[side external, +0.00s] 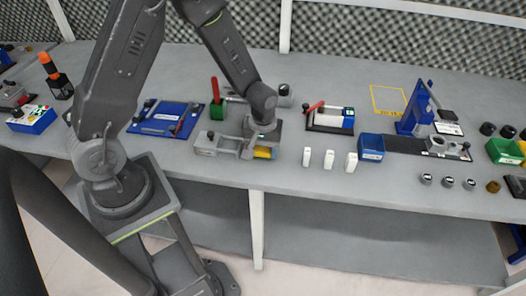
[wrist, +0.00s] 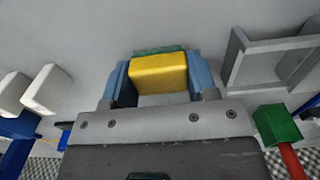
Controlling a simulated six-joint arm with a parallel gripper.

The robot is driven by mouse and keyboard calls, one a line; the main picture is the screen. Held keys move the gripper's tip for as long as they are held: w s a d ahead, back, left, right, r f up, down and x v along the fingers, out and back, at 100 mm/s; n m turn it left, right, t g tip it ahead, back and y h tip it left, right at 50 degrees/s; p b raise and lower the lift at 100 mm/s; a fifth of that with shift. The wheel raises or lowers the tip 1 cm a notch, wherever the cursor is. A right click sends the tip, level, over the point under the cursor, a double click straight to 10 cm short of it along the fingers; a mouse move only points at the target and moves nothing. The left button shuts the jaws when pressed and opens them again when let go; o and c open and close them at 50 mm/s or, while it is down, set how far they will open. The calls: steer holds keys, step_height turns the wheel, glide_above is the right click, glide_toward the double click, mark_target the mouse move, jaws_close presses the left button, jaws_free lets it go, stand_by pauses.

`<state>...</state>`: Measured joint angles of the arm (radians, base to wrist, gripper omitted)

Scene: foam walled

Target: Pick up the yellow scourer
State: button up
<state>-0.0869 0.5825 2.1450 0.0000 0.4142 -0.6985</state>
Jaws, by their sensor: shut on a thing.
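The yellow scourer (wrist: 158,74) is a yellow block with a green layer along its far edge in the wrist view. It sits between the two blue-lined fingers of my gripper (wrist: 155,80), which are shut on it from both sides. In the side external view the scourer (side external: 264,153) shows as a small yellow patch below my gripper (side external: 258,148), near the front edge of the grey bench. Much of it is hidden there by the gripper. I cannot tell whether it touches the bench top.
A grey open frame (side external: 218,143) lies just left of my gripper. A green block with a red handle (side external: 216,108) stands behind it. Several white blocks (side external: 329,159) and a blue bin (side external: 371,147) stand to the right. The bench's front edge is close.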

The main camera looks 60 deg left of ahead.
mark_target(263, 148)
steer(key=shift+r, duration=0.1)
steer(key=shift+r, duration=0.5)
step_height(263, 148, up, 3)
steer(key=shift+f, duration=0.1)
steer(key=s+a+r, duration=0.5)
steer(key=a+r, duration=0.2)
steer(key=a, duration=0.3)
steer(key=shift+s+a, duration=0.15)
steer(key=shift+s, duration=0.1)
steer(key=o, duration=0.3)
steer(key=shift+r, duration=0.1)
steer(key=shift+c, duration=1)
